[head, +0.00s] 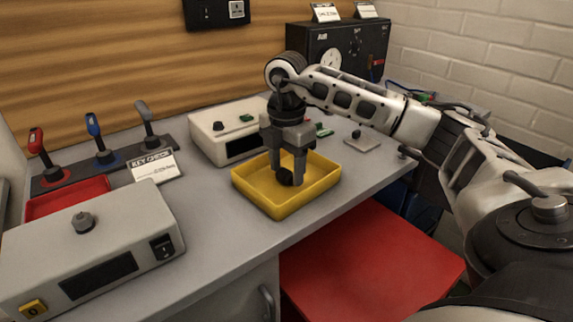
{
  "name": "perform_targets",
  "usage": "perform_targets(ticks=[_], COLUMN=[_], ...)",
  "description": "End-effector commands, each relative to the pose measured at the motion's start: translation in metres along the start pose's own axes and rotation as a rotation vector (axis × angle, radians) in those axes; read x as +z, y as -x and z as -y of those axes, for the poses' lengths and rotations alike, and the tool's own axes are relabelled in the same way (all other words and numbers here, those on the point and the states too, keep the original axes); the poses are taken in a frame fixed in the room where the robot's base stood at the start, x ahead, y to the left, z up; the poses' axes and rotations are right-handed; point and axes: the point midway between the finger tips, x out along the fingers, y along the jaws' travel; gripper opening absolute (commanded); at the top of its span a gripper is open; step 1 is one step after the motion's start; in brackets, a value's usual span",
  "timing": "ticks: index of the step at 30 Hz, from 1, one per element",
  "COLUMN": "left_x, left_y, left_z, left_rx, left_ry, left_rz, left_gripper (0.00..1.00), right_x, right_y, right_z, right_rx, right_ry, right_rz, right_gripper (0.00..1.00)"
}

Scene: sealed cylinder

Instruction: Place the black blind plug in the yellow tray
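The yellow tray (262,202) sits on the grey bench near its front edge, in the middle of the head view. My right gripper (287,175) points down into the tray. Its two fingers stand on either side of the black blind plug (285,178), with little or no gap showing, and look shut on it. The plug is low inside the tray; whether it touches the tray floor I cannot tell. My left gripper is not in view.
A grey box with a knob (84,222) stands at the front left, near a red tray (66,197). Red, blue and grey levers (104,153) stand behind. A white box (210,138) is just behind the yellow tray. A red surface (365,262) lies below the bench.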

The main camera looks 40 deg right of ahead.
Motion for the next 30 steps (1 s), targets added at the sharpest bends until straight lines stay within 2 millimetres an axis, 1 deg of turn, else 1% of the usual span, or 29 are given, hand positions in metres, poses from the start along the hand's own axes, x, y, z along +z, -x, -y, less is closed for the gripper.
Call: perform_targets(ticks=[4, 8, 11, 15, 17, 18, 22, 25, 30], left_x=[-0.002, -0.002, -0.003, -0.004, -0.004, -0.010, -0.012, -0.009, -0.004], left_y=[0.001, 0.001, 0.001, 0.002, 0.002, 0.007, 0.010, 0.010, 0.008], left_z=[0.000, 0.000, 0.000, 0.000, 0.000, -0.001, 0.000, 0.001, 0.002], left_rx=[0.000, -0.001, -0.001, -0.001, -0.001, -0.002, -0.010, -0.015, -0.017], left_ry=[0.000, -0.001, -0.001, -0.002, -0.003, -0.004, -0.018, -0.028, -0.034], left_rz=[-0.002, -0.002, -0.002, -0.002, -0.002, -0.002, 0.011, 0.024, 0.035], left_gripper=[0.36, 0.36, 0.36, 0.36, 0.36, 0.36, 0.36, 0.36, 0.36], right_x=[0.000, 0.000, 0.000, 0.000, -0.001, 0.000, 0.000, 0.000, 0.000], right_y=[0.003, 0.015, 0.034, 0.067, 0.079, 0.092, 0.113, 0.121, 0.124], right_z=[0.000, -0.001, -0.001, -0.002, -0.001, -0.001, -0.001, -0.001, 0.000], right_rx=[0.001, 0.003, 0.005, 0.006, 0.006, 0.005, 0.003, 0.002, 0.000], right_ry=[0.000, -0.001, 0.000, 0.000, 0.000, 0.000, -0.001, -0.001, -0.001], right_rz=[0.000, 0.000, -0.002, -0.002, -0.002, 0.000, 0.000, 0.000, -0.001], right_gripper=[0.54, 0.54, 0.54, 0.54, 0.54, 0.54, 0.54, 0.54, 0.54])
